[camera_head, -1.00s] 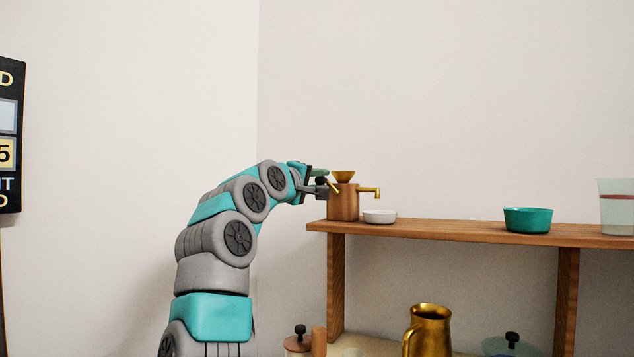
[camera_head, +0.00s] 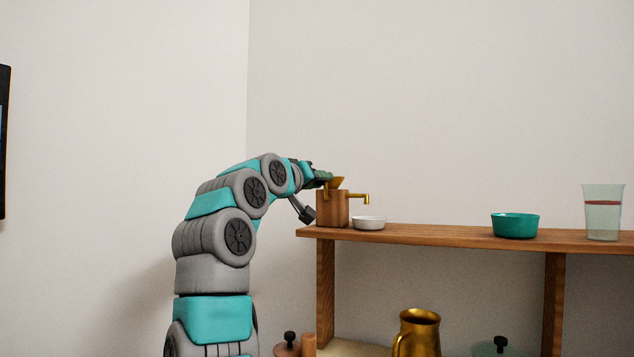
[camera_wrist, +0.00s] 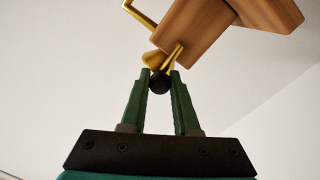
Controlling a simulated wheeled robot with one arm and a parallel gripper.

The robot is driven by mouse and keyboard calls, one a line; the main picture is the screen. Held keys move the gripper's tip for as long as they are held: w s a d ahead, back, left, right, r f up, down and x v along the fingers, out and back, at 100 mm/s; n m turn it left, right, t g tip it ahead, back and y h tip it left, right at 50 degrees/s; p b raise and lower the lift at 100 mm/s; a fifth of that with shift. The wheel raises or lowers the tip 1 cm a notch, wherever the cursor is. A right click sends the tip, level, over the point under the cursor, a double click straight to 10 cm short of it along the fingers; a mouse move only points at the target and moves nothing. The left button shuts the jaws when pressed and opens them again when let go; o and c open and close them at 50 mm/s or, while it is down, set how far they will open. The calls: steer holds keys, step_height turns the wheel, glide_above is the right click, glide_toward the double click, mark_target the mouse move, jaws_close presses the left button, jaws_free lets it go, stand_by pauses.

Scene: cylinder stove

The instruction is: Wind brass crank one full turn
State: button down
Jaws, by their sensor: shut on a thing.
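The wooden mill (camera_head: 332,208) stands at the left end of the shelf, with a brass funnel (camera_head: 337,183) on top and a brass spout (camera_head: 361,198) on its right. In the wrist view its wooden body (camera_wrist: 200,22) is tilted at the top. The brass crank (camera_wrist: 174,54) runs down from it to a black knob (camera_wrist: 159,84). My gripper (camera_wrist: 160,80) has its green fingers shut on that knob. In the head view my gripper (camera_head: 322,177) is at the upper left of the mill; the crank is hidden there.
The wooden shelf (camera_head: 450,236) holds a white dish (camera_head: 369,223) close to the mill, a teal bowl (camera_head: 515,226) and a clear cup (camera_head: 603,213) farther right. A brass jug (camera_head: 420,332) and lidded pots stand below. The space above the shelf is clear.

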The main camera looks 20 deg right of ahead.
steer(key=shift+d+f+m, duration=0.1)
steer(key=shift+d+m, duration=0.05)
steer(key=shift+m, duration=0.15)
steer(key=c, duration=0.7)
jaws_free()
steer(key=shift+o, duration=0.2)
steer(key=b+v, duration=0.1)
steer(key=v, duration=0.7)
